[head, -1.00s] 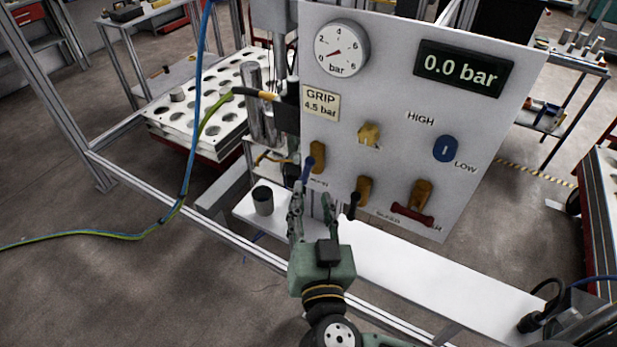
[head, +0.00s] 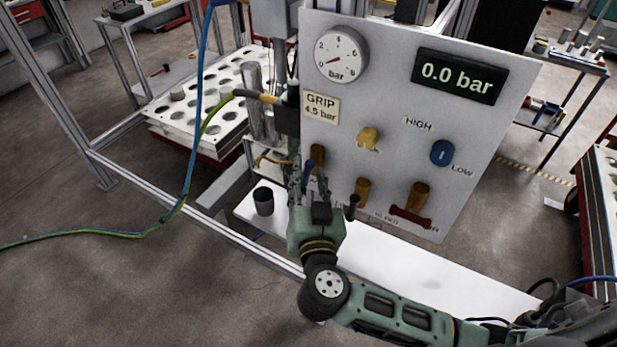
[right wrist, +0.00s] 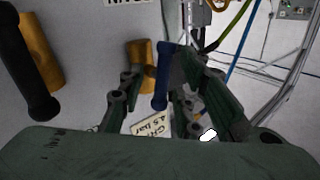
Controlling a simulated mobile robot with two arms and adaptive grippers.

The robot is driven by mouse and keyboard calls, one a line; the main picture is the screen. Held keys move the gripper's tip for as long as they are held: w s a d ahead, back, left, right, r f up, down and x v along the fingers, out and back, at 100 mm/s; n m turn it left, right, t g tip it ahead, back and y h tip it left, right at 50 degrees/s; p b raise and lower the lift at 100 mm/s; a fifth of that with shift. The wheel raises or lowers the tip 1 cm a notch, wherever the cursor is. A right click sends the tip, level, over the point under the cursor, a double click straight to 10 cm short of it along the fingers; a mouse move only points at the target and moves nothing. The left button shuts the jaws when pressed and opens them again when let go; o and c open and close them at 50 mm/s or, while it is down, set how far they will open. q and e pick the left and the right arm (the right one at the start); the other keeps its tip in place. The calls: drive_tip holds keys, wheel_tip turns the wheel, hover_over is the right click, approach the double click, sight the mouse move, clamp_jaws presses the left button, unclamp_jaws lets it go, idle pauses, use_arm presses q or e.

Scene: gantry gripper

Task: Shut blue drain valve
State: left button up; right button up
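The blue drain valve is at the lower left of the white panel (head: 400,60). Its blue lever (head: 309,167) juts out from a brass body (head: 317,153). In the right wrist view the blue lever (right wrist: 162,88) stands between the fingers, with the brass body (right wrist: 139,62) behind it. My right gripper (head: 308,180) is open, its fingers on either side of the lever. I cannot tell whether a finger touches it. The valve's label is hidden behind the gripper. My left gripper is not in view.
A black-handled valve (head: 353,206) is just right of the gripper, and a red-handled one (head: 412,216) is farther right. A yellow knob (head: 368,138) and blue selector (head: 441,152) are above. A dark cup (head: 263,201) stands left on the white shelf. The display reads 0.0 bar.

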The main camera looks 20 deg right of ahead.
clamp_jaws()
drive_tip(key=shift+f, duration=0.1)
drive_tip(key=m+t+h+b, duration=0.1)
drive_tip(key=m+h+b, duration=0.2)
drive_tip(key=m+b, duration=0.2)
drive_tip(key=f+m+t+h+b, duration=0.1)
drive_tip(key=m+h+b, duration=0.2)
drive_tip(key=m+b, duration=0.3)
drive_tip(key=m+h+b, duration=0.3)
drive_tip(key=m+b, duration=0.3)
drive_tip(key=shift+w+a+f+t+b, duration=0.25)
drive_tip(key=shift+f+t+b, duration=0.05)
drive_tip(key=shift+t+b, duration=0.1)
drive_tip(key=shift+r+m+g+h+b, duration=0.15)
drive_tip(key=shift+m+g+h+b, duration=0.25)
drive_tip(key=shift+m+h+b, duration=0.75)
drive_tip(key=shift+m, duration=0.25)
drive_tip(key=shift+o, duration=1)
unclamp_jaws()
drive_tip(key=shift+r, duration=0.15)
